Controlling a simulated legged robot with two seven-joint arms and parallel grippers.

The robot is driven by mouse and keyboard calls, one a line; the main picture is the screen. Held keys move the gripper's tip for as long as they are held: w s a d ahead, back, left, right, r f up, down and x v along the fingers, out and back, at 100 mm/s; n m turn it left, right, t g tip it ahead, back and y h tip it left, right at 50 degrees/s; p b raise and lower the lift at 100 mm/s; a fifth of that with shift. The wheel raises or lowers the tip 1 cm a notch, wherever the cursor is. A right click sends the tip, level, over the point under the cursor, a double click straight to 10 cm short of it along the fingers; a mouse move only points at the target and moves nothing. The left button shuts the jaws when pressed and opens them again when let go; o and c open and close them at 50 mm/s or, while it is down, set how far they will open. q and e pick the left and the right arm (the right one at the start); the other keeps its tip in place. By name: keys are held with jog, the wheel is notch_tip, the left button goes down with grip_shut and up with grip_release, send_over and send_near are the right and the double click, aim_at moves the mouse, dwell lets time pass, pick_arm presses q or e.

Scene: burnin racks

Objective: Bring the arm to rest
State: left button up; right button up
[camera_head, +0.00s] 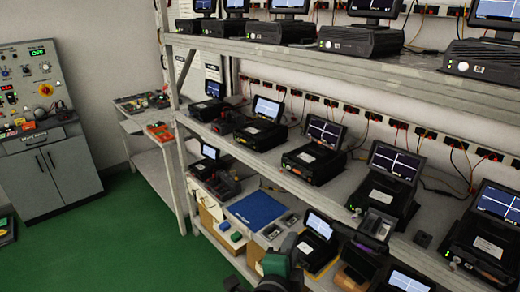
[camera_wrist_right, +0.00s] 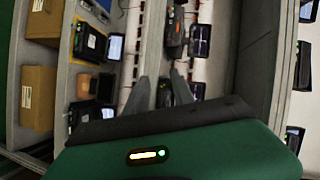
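My right gripper (camera_wrist_right: 160,82) shows in the right wrist view with its two grey fingers apart and nothing held between them. Its green body spans the bottom of that view. In the head view a green and black part of my right arm (camera_head: 276,265) shows at the bottom edge, in front of the lower rack shelf. The fingers are hard to make out there. My left gripper is not in the head view.
A rack (camera_head: 300,66) with several screened units on its shelves fills the right side. A blue mat (camera_head: 256,208) lies on the lower shelf. A grey control cabinet (camera_head: 50,178) stands at left. Green floor (camera_head: 120,245) is open between cabinet and rack. Cardboard boxes (camera_wrist_right: 38,95) show in the wrist view.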

notch_tip(320, 180, down, 13)
jog(key=s+d+n+g+y, duration=0.25)
jog(key=n+g+y, duration=0.35)
jog(key=n, duration=0.8)
jog(key=s+d+f+n+g, duration=0.5)
jog(key=s+d+f, duration=0.2)
jog(key=s, duration=0.6)
jog(key=shift+s+d+n, duration=0.15)
jog(key=shift+d+n, duration=0.25)
jog(key=shift+d, duration=0.5)
